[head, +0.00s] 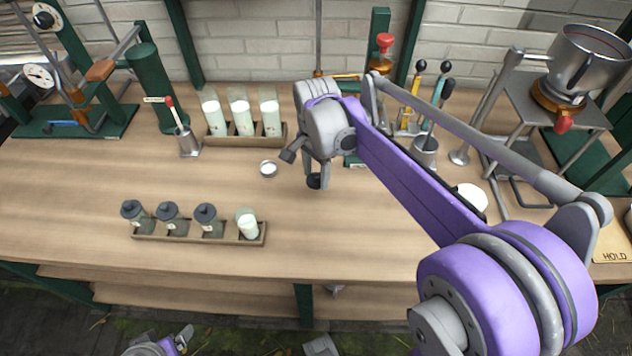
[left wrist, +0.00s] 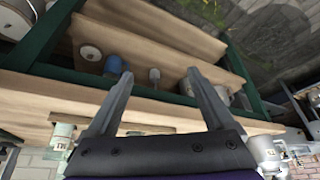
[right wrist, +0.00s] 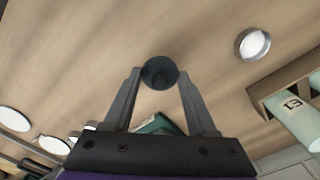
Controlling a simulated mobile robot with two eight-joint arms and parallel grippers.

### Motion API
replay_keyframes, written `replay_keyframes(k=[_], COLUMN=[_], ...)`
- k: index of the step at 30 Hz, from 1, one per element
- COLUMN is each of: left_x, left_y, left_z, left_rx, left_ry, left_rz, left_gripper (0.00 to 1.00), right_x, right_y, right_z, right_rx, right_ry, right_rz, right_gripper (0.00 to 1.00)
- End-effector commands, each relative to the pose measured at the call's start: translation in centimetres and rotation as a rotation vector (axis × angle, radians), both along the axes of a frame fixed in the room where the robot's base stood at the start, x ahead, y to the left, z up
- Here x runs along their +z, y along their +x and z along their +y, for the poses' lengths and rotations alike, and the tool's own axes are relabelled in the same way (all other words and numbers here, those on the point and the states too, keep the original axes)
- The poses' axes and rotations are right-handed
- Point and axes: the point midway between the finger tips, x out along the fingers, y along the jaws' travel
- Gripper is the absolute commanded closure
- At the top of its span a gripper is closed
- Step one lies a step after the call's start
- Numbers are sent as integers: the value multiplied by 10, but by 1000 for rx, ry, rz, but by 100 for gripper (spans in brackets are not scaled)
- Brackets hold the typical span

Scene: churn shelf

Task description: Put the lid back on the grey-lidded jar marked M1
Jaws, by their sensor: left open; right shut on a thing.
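My right gripper (head: 308,170) is shut on a dark grey round lid (head: 313,181), held above the middle of the table; the lid shows between the fingertips in the right wrist view (right wrist: 159,72). A low wooden rack (head: 190,238) at the front left holds several jars in a row. An open jar with pale contents (head: 247,223) stands at its right end without a lid. The others wear dark lids (head: 167,211). I cannot read the jar marks in the head view. My left gripper (left wrist: 159,72) is open and empty, low near the table's front edge.
A small pale round dish (head: 268,169) lies left of my right gripper. A back rack (head: 245,141) holds tall pale jars, one marked E1 (right wrist: 292,103). The table between dish and front rack is clear.

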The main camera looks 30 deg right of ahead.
Motion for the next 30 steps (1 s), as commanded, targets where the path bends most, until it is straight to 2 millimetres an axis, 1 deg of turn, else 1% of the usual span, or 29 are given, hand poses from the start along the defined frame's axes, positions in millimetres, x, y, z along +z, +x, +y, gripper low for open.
replay_keyframes(k=[1, 3, 6, 9, 12, 20, 24, 27, 30], left_x=[2, 4, 5, 6, 6, 6, 6, 6, 2], left_y=[0, 1, 1, 1, 1, 1, 1, 1, 2], left_z=[0, 0, 0, 0, 0, 0, 0, 0, -1], left_rx=[0, 0, 0, 0, 0, 0, 0, -6, -59], left_ry=[0, 0, 0, 0, 0, 0, 0, 4, 45], left_rz=[-1, -1, -2, -2, -2, -2, -2, -1, 11], left_gripper=[13, 13, 13, 13, 13, 13, 34, 34, 34], right_x=[12, 25, 39, 46, 49, 49, 49, 49, 50], right_y=[0, 0, 0, 0, 0, 0, 0, 0, 2], right_z=[0, 0, 0, 0, 0, 0, 0, 1, 6], right_rx=[0, 0, 0, 0, 0, 0, 0, 3, 32], right_ry=[0, 0, 0, 0, 0, 0, 0, 0, 0], right_rz=[0, 0, 0, 0, 0, 0, 0, 0, 1], right_gripper=[94, 94, 94, 94, 94, 94, 94, 94, 94])
